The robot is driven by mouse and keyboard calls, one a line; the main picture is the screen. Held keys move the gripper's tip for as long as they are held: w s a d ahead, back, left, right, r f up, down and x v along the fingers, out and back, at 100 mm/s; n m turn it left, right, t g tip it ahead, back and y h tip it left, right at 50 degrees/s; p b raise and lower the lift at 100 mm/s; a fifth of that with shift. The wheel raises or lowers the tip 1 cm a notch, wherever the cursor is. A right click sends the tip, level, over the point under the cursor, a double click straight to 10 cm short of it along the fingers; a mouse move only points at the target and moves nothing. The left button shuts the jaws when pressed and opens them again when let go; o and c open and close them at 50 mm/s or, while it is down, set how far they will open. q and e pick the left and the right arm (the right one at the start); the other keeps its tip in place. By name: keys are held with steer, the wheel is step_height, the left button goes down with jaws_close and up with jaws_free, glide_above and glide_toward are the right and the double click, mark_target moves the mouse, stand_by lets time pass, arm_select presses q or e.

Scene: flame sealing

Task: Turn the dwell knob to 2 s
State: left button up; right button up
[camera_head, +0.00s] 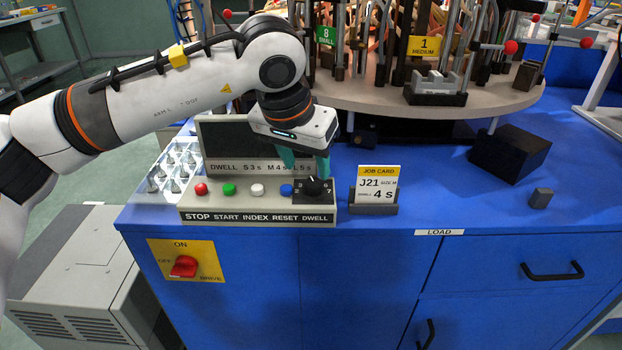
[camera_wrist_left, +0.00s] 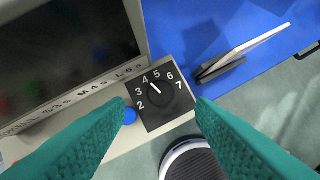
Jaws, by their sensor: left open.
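The dwell knob (camera_head: 316,186) is a black round knob at the right end of the grey control panel (camera_head: 190,213). In the left wrist view the knob (camera_wrist_left: 163,97) sits on a black plate numbered 2 to 7, and its white pointer line is near 4. My left gripper (camera_head: 307,166) is over the knob, with teal fingers pointing down. In the left wrist view its fingers (camera_wrist_left: 160,118) are spread on either side of the knob, apart from it and holding nothing. My right gripper is not in view.
A blue button (camera_head: 287,190) is just left of the knob. A job card (camera_head: 378,186) reading J21, dwell 4 s stands to its right. A dark screen (camera_head: 224,142) rises behind the panel. The round carousel table (camera_head: 370,97) is beyond.

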mark_target(313, 182)
arm_select(q)
steer(key=x, duration=0.5)
steer(key=shift+b, duration=0.3)
steer(key=c, duration=1)
steer(key=shift+o, duration=0.2)
